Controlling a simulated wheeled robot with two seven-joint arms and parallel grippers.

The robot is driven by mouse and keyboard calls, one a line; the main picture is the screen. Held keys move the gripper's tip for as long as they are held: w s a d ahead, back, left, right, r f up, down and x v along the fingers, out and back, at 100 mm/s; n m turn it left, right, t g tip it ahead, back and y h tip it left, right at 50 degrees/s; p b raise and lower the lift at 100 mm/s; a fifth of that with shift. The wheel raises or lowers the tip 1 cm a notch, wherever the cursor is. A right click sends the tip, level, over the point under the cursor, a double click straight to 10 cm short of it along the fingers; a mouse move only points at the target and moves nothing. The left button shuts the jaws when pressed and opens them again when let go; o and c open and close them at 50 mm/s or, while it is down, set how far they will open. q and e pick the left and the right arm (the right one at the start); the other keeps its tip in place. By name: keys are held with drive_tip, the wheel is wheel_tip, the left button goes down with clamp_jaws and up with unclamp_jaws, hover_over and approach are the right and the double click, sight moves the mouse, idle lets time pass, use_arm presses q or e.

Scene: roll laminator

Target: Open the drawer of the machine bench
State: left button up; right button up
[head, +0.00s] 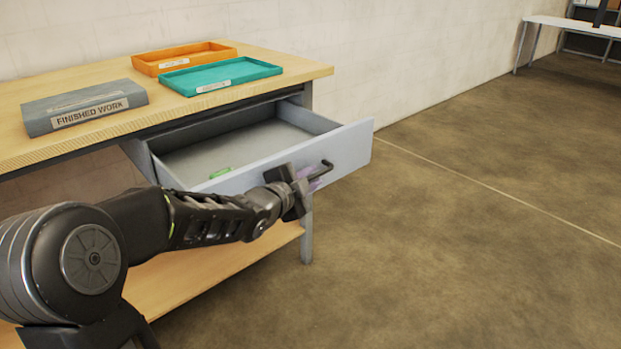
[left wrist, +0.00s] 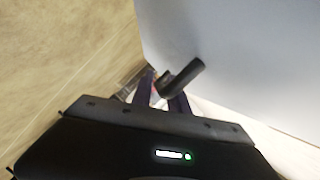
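The wooden-topped machine bench (head: 235,105) stands at the left in the head view. Its grey drawer (head: 350,150) is pulled well out, and its inside shows, with a small green item (head: 220,172) near the front. The dark bar handle (head: 322,170) is on the drawer front. My left gripper (head: 312,180) is at the handle, its fingers on either side of it and closed on it. In the left wrist view the handle (left wrist: 186,74) lies between the fingers (left wrist: 162,92), close to the pale drawer front (left wrist: 240,60). My right gripper is not in view.
On the bench top are a grey "FINISHED WORK" box (head: 85,106), an orange tray (head: 183,57) and a teal tray (head: 222,76). A lower wooden shelf (head: 215,262) and a bench leg (head: 307,240) are beneath. The floor at right is clear.

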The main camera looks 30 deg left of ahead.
use_arm(q)
drive_tip(key=p+v, duration=0.1)
drive_tip(key=v, duration=0.6)
drive_tip(key=shift+s+p, duration=0.3)
drive_tip(key=shift+s, duration=0.1)
idle(0.4)
